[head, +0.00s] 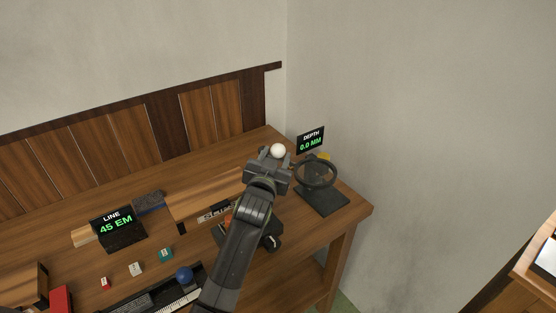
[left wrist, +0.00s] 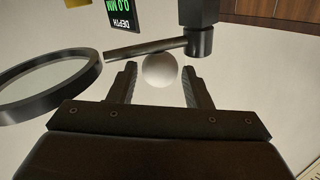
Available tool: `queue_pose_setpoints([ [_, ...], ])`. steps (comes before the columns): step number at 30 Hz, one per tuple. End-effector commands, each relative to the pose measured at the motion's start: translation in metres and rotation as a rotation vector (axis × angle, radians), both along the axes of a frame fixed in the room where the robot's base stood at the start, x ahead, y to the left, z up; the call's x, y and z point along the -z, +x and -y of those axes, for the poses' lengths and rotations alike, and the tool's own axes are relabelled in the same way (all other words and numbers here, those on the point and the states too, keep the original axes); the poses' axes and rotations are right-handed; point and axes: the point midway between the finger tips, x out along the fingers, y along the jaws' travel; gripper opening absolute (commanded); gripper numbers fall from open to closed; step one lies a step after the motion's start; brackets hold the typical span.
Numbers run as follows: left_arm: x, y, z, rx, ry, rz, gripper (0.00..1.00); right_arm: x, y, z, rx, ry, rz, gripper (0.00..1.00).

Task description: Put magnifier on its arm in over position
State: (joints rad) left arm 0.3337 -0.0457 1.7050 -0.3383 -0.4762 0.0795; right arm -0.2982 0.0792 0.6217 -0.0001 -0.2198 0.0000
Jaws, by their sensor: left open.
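The magnifier (head: 334,173) is a round lens in a dark ring on a stand at the right end of the table. In the left wrist view its ring (left wrist: 47,84) is at the left, and a dark arm (left wrist: 150,48) runs from near it to a dark post (left wrist: 198,40). A white ball knob (left wrist: 160,70) shows beside that arm. My left gripper (left wrist: 158,88) is open, with the knob between or just beyond its fingertips; contact cannot be told. In the head view my left gripper (head: 270,161) is at the white knob (head: 278,150) and hides the post.
A "DEPTH 0.0 MM" display (head: 311,140) stands behind the magnifier. A "LINE 45 EM" display (head: 118,229), small blocks (head: 136,268) and a blue ball (head: 184,274) are at the left. The table's right edge is near the magnifier's base (head: 322,201).

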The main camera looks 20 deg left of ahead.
Motion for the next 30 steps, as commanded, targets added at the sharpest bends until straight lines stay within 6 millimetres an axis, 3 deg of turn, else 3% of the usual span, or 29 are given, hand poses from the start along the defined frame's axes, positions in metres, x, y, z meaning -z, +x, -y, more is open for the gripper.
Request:
queue_pose_setpoints([
  [1,0.003,0.007,0.0,0.001,0.003,0.003,0.45,0.009,-0.001,0.0,0.0,-0.001,-0.002,0.36],
  [7,0.002,0.025,-0.001,0.001,0.002,0.001,0.45,0.019,-0.003,0.001,0.001,-0.001,-0.005,0.36],
  [19,0.0,0.03,-0.002,0.0,0.0,0.0,0.45,0.02,-0.003,0.001,0.001,-0.001,-0.005,0.36],
  [30,0.0,0.03,-0.002,0.001,0.0,0.0,0.0,0.02,-0.003,0.001,0.001,-0.001,-0.005,0.36],
])
